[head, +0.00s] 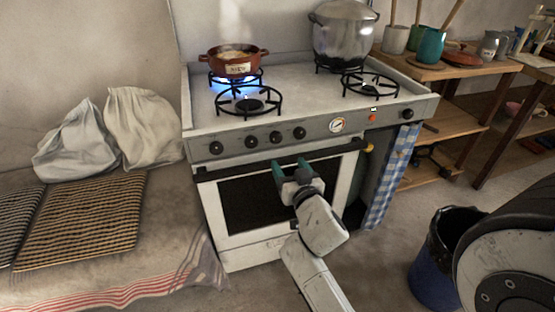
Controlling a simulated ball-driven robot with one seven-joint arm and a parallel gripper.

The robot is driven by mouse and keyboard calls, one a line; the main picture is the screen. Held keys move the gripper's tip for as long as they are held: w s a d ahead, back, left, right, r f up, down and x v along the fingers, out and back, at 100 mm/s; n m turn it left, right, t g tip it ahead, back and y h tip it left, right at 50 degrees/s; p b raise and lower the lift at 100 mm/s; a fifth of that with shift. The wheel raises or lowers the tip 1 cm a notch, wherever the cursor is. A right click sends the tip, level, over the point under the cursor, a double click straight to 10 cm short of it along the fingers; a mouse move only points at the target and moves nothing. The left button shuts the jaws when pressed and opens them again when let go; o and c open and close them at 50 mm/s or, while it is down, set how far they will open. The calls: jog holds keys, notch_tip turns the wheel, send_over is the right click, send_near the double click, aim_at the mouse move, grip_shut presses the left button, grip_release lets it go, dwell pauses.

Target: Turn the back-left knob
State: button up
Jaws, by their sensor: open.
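The white stove (220,125) has several black knobs along its front panel. The leftmost knob (216,148) sits apart from a row with a second knob (252,141), a third knob (275,137) and a fourth knob (299,132). No readable marks show which one is the back-left knob. A blue flame (222,83) burns at the back-left burner under a red-brown pot (234,64). My gripper (290,163) is open and empty, with green fingertips in front of the oven door's top, below the third and fourth knobs. It appears apart from the knobs.
A lidded metal pot (343,38) stands at the back right of the stove. The oven handle (235,172) runs below the knobs. A dial (337,125) and another knob (407,114) are further right. A blue bin (432,275) stands at the lower right.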

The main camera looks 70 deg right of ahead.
aim_at(277, 141)
jog(key=shift+t, duration=0.3)
jog(key=x, duration=0.5)
jog(key=p+x, duration=0.1)
jog(key=x, duration=0.5)
jog(key=shift+s+d+r, duration=0.15)
jog(key=shift+d+r, duration=0.05)
jog(key=shift+d, duration=0.05)
jog(key=c, duration=1.1)
